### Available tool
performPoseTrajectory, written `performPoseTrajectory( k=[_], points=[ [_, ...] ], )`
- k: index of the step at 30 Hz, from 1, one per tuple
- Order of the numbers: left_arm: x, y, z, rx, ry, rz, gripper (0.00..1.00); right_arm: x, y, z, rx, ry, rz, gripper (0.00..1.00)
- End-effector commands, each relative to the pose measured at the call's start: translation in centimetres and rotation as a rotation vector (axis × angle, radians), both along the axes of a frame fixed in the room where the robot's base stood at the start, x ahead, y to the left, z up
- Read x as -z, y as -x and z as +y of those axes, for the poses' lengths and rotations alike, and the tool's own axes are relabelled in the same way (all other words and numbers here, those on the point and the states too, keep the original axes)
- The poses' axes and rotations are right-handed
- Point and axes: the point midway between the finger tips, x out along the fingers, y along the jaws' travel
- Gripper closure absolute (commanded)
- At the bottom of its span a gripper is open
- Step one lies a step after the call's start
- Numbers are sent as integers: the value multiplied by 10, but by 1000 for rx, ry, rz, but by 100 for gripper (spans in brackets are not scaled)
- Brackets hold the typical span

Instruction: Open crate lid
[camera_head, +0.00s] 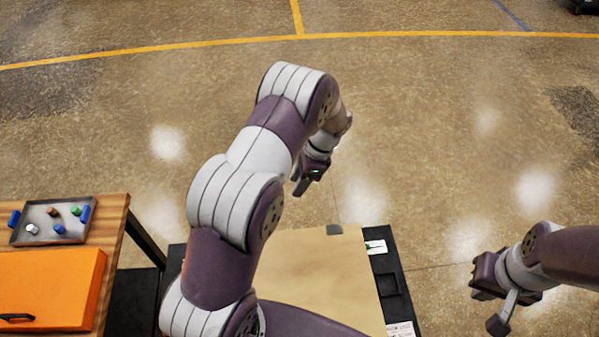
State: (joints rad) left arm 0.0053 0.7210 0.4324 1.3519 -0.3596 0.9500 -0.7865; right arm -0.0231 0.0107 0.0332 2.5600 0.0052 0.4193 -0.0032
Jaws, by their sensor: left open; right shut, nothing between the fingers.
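A flat tan panel (315,270) lies on a black crate-like body (391,282) at the bottom centre, and looks like the lid, lying flat. A small grey piece (334,230) sits at its far edge. My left arm covers the panel's left part. My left gripper (299,188) is open, above and beyond the panel's far edge, apart from it. It is partly hidden by its own wrist. My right gripper (496,318) is shut and empty, to the right of the black body and apart from it.
At the left, a wooden table (116,207) holds an orange box (60,280) with a black handle and a grey tray (37,216) of several small coloured pieces. The floor (450,150) beyond and to the right is open.

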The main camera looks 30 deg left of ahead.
Motion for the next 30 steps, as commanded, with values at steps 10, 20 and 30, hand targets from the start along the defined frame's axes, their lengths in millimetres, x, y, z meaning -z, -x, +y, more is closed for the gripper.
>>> performPoseTrajectory(
  k=[10,20,30],
  points=[
    [-4,-5,0,0,0,0,57,-6,0,0,0,0,0,100],
    [-3,-5,0,0,-1,1,57,-7,0,0,0,0,0,100],
    [18,29,-22,-366,12,-120,57,6,0,0,0,0,-1,100]
  ],
)
